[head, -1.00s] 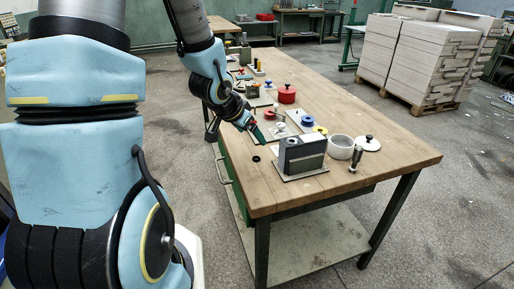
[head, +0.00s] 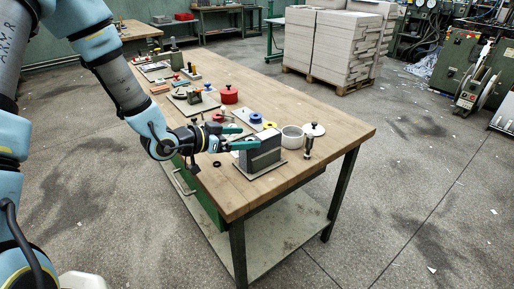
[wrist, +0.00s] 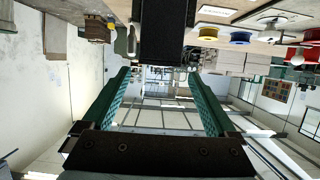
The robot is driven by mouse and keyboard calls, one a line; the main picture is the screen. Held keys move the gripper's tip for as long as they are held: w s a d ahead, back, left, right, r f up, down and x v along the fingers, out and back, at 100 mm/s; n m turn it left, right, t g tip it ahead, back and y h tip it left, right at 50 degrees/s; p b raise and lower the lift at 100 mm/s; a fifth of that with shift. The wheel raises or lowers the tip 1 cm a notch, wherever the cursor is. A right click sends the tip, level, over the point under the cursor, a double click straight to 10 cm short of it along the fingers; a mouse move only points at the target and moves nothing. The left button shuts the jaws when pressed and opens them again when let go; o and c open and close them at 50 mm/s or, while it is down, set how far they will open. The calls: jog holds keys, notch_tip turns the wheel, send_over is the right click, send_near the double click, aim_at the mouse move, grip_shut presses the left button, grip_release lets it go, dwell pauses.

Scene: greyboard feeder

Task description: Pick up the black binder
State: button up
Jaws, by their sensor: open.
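The black binder (head: 270,143) stands upright in a grey holder (head: 262,163) on a thin base plate near the front of the wooden table. In the wrist view a black block, which looks like the binder (wrist: 165,30), hangs at the top centre, beyond the fingertips. My gripper (head: 248,137) is level at the binder's left side, with its green fingers apart. In the wrist view the gripper (wrist: 160,75) is open with nothing between its fingers. The binder lines up roughly with the gap. Whether a finger touches the holder cannot be told.
A white bowl (head: 293,138), a white lid (head: 314,129) and a small dark-and-metal tool (head: 308,149) stand right of the holder. A red pot (head: 229,95) and blue spool (head: 255,118) are behind. A black ring (head: 216,164) lies left. The table's front right is clear.

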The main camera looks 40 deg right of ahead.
aim_at(261, 138)
jog(key=shift+f+p+x, duration=0.25)
jog(key=shift+p+x, duration=0.5)
jog(key=shift+x, duration=1)
jog(key=shift+f+p+x, duration=0.2)
jog(key=shift+p+x, duration=0.5)
jog(key=shift+x, duration=1.05)
jog(key=shift+s+a, duration=0.1)
jog(key=shift+a, duration=0.1)
grip_shut()
